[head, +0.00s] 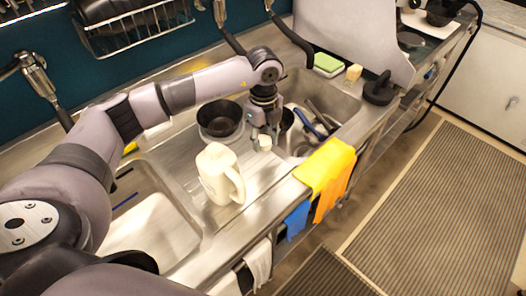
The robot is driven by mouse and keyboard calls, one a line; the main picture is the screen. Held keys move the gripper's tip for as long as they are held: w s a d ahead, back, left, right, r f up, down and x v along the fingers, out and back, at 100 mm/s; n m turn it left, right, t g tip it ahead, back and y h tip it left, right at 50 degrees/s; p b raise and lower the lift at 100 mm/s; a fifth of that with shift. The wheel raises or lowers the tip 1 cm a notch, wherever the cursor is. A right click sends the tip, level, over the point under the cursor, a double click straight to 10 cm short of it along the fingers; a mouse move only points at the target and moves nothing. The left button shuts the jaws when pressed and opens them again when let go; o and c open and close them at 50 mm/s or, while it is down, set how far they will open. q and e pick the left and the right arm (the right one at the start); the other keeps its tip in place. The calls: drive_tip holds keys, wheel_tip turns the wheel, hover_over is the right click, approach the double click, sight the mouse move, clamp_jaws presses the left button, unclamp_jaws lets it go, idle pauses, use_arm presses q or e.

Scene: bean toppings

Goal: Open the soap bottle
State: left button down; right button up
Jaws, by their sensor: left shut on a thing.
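The white soap bottle (214,172), with a handle on its right side, stands upright on the steel counter between the two sinks. My left gripper (264,136) points down behind and to the right of the bottle, apart from it. It is shut on a small whitish cap-like piece (264,143) that shows at its fingertips. I cannot make out the bottle's mouth clearly. My right gripper is not in view.
A dark bowl (220,120) sits behind the bottle. The right sink (345,103) holds utensils, and the left sink (150,225) is mostly clear. Yellow and orange cloths (325,167) hang over the front edge. A green sponge (328,62) lies at the back.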

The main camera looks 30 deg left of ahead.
sight(264, 162)
use_arm(q)
wheel_tip(264, 162, down, 2)
drive_tip(key=shift+f, duration=0.55)
wheel_tip(264, 162, down, 3)
drive_tip(key=shift+f+p, duration=0.2)
drive_tip(key=shift+p, duration=0.5)
drive_tip(key=shift+f, duration=0.3)
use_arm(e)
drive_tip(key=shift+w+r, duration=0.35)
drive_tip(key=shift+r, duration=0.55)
use_arm(q)
drive_tip(key=shift+f, duration=0.15)
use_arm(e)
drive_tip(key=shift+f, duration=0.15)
use_arm(q)
drive_tip(key=c, duration=1.1)
unclamp_jaws()
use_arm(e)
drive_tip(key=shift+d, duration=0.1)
